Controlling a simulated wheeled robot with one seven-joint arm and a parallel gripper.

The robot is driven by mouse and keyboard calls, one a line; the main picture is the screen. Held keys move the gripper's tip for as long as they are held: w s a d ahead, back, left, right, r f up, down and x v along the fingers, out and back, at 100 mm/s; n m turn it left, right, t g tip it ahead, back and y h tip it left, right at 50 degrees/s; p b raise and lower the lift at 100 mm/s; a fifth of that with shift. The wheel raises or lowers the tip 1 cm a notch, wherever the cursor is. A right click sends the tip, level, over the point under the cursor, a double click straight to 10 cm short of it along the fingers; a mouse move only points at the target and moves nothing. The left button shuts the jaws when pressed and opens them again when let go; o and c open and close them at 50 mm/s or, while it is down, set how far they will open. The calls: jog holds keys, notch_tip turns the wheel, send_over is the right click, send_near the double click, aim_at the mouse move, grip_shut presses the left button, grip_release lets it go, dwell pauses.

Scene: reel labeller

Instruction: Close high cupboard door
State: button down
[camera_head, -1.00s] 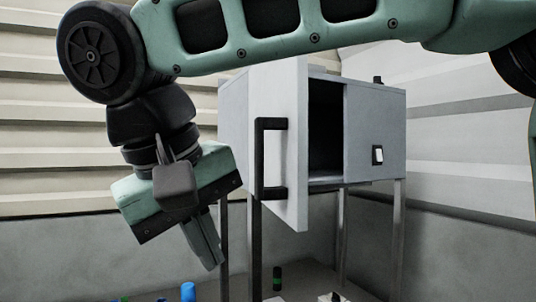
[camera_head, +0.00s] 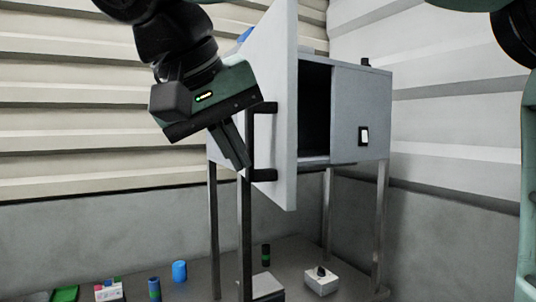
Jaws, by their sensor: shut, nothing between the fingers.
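The high cupboard (camera_head: 362,100) is a light grey box on tall metal legs. Its door (camera_head: 284,85) stands open, swung out towards me, and the dark inside (camera_head: 314,110) shows to the right of it. A black bar handle (camera_head: 265,176) is on the door's outer face. My gripper (camera_head: 241,160) points down and to the right, on the left side of the door, close by the handle. Its fingers are shut with nothing between them. I cannot tell whether the fingers touch the handle.
A table (camera_head: 205,282) below holds a blue cylinder (camera_head: 179,271), a dark bottle with a green band (camera_head: 266,255) and a white box with a black knob (camera_head: 321,282). A white switch (camera_head: 364,136) is on the cupboard's front. Ribbed walls stand behind.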

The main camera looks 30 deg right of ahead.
jog(key=shift+s+d+f+p, duration=0.1)
jog(key=shift+d+f+p, duration=0.2)
jog(key=shift+d, duration=0.5)
jog(key=shift+s+d+f+p, duration=0.1)
jog(key=shift+d+p, duration=0.25)
jog(key=shift+d, duration=0.4)
jog(key=shift+d+f+p, duration=0.15)
jog(key=shift+d+p, duration=0.2)
jog(key=shift+d, duration=0.45)
